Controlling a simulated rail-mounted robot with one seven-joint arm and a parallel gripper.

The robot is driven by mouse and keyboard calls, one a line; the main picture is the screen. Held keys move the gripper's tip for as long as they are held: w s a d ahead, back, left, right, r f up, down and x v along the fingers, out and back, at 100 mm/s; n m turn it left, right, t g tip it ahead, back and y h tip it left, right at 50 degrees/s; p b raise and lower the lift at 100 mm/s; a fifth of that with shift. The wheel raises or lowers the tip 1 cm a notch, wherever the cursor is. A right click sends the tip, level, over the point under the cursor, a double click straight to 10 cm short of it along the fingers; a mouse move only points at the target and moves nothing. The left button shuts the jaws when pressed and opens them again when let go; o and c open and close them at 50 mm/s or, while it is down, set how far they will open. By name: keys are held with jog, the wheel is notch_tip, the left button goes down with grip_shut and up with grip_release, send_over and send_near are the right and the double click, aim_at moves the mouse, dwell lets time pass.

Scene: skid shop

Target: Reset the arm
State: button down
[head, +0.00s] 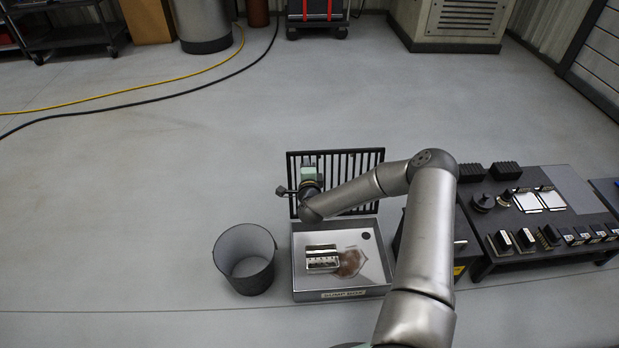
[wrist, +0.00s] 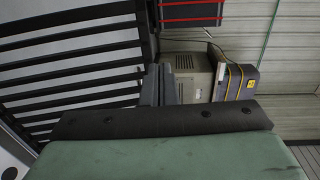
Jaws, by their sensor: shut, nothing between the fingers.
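My arm reaches from the lower right up and over to the left in the head view. My gripper (head: 309,172) is above the back of a shallow metal tray, in front of an upright black slatted grate (head: 350,157). In the wrist view my gripper (wrist: 160,84) shows its two grey fingers together, with nothing between them. Its green body and dark plate fill the bottom of that view. The fingertips are too small to make out in the head view.
The tray (head: 301,285) holds a metal block (head: 321,259) beside a brown stain. A dark bin (head: 244,262) stands left of it. A bench (head: 560,252) with several small parts is at the right. The floor behind is mostly clear, with yellow and black cables (head: 130,98).

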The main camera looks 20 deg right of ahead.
jog(key=r+p+v, duration=0.2)
jog(key=v, duration=0.8)
jog(key=s+a+r+n+g+y+p, duration=0.3)
jog(key=r+n+g+p, duration=0.1)
jog(key=r+n+p, duration=0.4)
jog(key=s+a+r+n+g+y+p, duration=0.2)
jog(key=a+r+n+g+y+p, duration=0.25)
jog(key=r, duration=0.55)
jog(key=s+d+r+n+g+h+p, duration=0.2)
jog(key=s+r+n+g+p, duration=0.2)
jog(key=s+r+p, duration=0.4)
jog(key=s+d+r+n+g+h+p, duration=0.2)
jog(key=s+r+p, duration=0.6)
jog(key=s+r, duration=1.4)
notch_tip(320, 180, up, 3)
jog(key=shift+s+f+n+g, duration=0.2)
jog(key=shift+n+g, duration=0.65)
jog(key=shift+n, duration=0.2)
